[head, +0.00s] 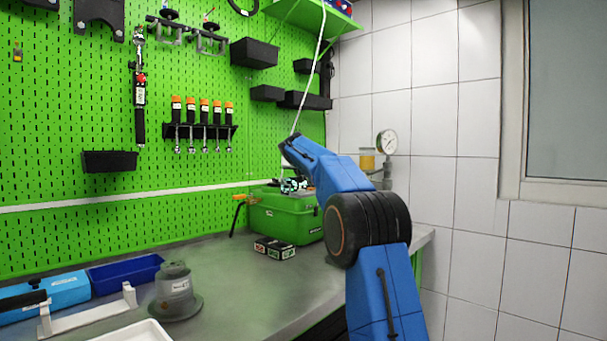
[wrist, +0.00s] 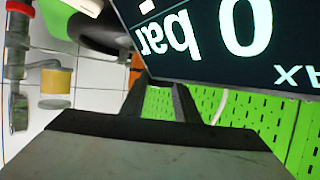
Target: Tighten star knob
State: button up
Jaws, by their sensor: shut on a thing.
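My gripper (wrist: 162,90) shows in the wrist view, its two dark fingers reaching up to the lower edge of a dark display (wrist: 220,35). I cannot make out the star knob clearly in either view. In the head view, my gripper (head: 293,185) is at the end of the blue arm, just above the green case (head: 283,219), small and partly hidden.
A small dark box (head: 274,248) lies on the grey bench (head: 245,285) in front of the case. A grey flanged part (head: 175,290) and a blue tray (head: 125,270) stand at the left. A round gauge (head: 387,142) is by the tiled wall. The middle of the bench is clear.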

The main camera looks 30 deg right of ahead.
jog(key=shift+m, duration=0.3)
dwell(0.4)
jog(key=o, duration=1)
jog(key=shift+h, duration=0.3)
jog(key=shift+o, duration=0.2)
jog(key=shift+s+a, duration=0.1)
jog(key=v, duration=1.7)
jog(key=shift+r, duration=0.35)
jog(key=shift+a, duration=0.1)
